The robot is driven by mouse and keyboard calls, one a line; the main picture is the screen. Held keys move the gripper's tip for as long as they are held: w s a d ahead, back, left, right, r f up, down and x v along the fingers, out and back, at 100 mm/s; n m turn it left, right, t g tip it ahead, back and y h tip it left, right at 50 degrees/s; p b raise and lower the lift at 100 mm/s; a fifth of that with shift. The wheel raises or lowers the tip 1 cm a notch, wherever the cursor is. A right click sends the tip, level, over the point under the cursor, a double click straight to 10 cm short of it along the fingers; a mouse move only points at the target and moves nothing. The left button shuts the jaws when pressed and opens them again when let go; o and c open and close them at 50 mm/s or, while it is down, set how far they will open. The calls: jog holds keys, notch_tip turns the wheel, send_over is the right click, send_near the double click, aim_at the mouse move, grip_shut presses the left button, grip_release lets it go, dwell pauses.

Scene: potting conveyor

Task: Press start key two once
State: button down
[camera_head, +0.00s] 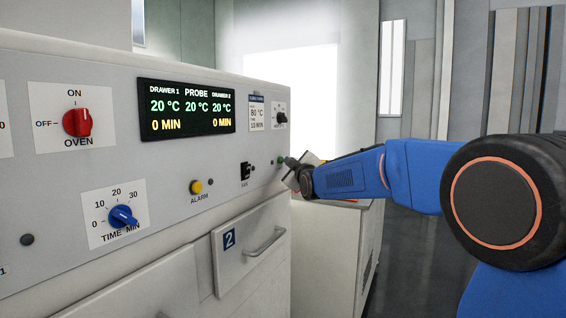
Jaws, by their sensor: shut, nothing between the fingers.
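A small green key (281,160) sits near the right end of the oven's control panel, above the right side of drawer 2 (262,268). No label for it can be read, so I cannot tell for sure that it is start key two. My gripper (289,163) is shut and empty, its tips right at the green key. I cannot tell whether they touch it. The gripper's body hides the panel just right of the key.
The panel carries a display (187,108), a red oven knob (77,122), a blue time knob (122,217), a yellow alarm button (196,187), a black switch (246,171) and a black knob (281,118). Drawer 2's handle (264,242) sticks out below. Floor (405,250) shows at right.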

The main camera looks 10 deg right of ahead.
dwell(0.6)
jog(key=shift+s+d, duration=0.5)
jog(key=shift+d, duration=0.15)
jog(key=s+d, duration=0.1)
jog(key=d, duration=0.1)
jog(key=s+d, duration=0.2)
dwell(0.4)
dwell(0.6)
jog(key=s+d+f+m+g+h, duration=0.1)
jog(key=s+d+f+m+g, duration=0.1)
jog(key=s+f, duration=0.8)
jog(key=s+d+f+m+g, duration=0.2)
jog(key=s+f+m+g, duration=0.3)
jog(key=s, duration=2.1)
jog(key=s+d+f+m+g+h, duration=0.1)
jog(key=s+f+m+g, duration=0.3)
jog(key=s+f, duration=1.2)
jog(key=s+d+g, duration=0.1)
jog(key=s+g, duration=0.1)
jog(key=shift+s+f+g+h, duration=0.15)
jog(key=shift+f+g+h, duration=0.15)
jog(key=shift+f+g, duration=0.1)
